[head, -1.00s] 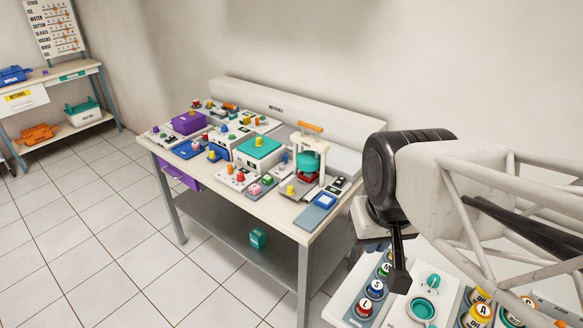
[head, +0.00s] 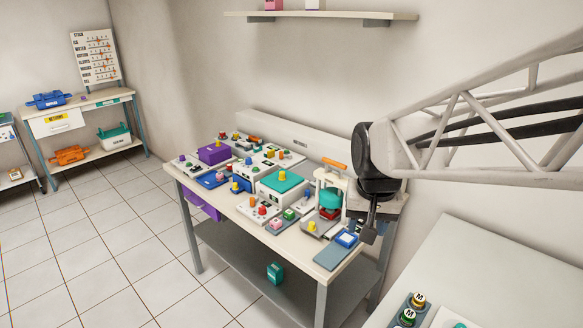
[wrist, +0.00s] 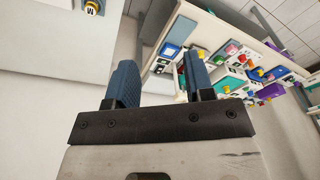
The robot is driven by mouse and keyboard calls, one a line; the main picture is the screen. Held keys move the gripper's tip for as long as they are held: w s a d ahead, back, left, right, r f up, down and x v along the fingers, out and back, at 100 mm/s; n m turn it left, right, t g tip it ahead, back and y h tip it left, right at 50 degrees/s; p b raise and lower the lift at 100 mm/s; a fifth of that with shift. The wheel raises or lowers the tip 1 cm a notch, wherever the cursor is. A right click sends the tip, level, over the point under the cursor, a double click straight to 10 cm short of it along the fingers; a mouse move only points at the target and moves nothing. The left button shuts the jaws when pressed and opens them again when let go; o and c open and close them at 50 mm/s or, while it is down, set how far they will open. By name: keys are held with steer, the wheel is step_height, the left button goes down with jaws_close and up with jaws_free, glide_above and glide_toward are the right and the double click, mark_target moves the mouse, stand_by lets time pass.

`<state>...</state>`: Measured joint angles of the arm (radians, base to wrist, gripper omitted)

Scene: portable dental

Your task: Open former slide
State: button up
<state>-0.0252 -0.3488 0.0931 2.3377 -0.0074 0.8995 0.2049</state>
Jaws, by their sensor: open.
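No label in view names the former slide. At the right part of the workbench (head: 262,216) stands a white-framed press (head: 328,200) with an orange handle (head: 334,163) and a teal body. My gripper (head: 368,232) hangs at the bench's right end, to the right of the press. The wrist view shows its two blue fingers (wrist: 160,65) apart, with nothing between them.
Several small coloured-knob devices crowd the bench, including a white box with a teal lid (head: 282,183) and a purple box (head: 214,152). A blue-topped block (head: 346,238) stands near my gripper. A white table (head: 470,270) is at the lower right. A shelf (head: 320,16) hangs above.

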steer(key=w+a+f+m+g, duration=0.1)
steer(key=w+a+f, duration=0.15)
steer(key=w, duration=0.65)
steer(key=w+a+f+m, duration=0.1)
steer(key=w+f, duration=0.3)
steer(key=w, duration=0.5)
steer(key=m, duration=0.2)
glide_above(312, 223)
steer(key=shift+g, duration=0.4)
step_height(312, 223, down, 12)
steer(key=shift+s+r, duration=0.15)
steer(key=shift+r, duration=0.05)
steer(key=shift+w+f, duration=0.2)
steer(key=shift+f, duration=0.1)
steer(key=shift+f, duration=3.8)
jaws_close()
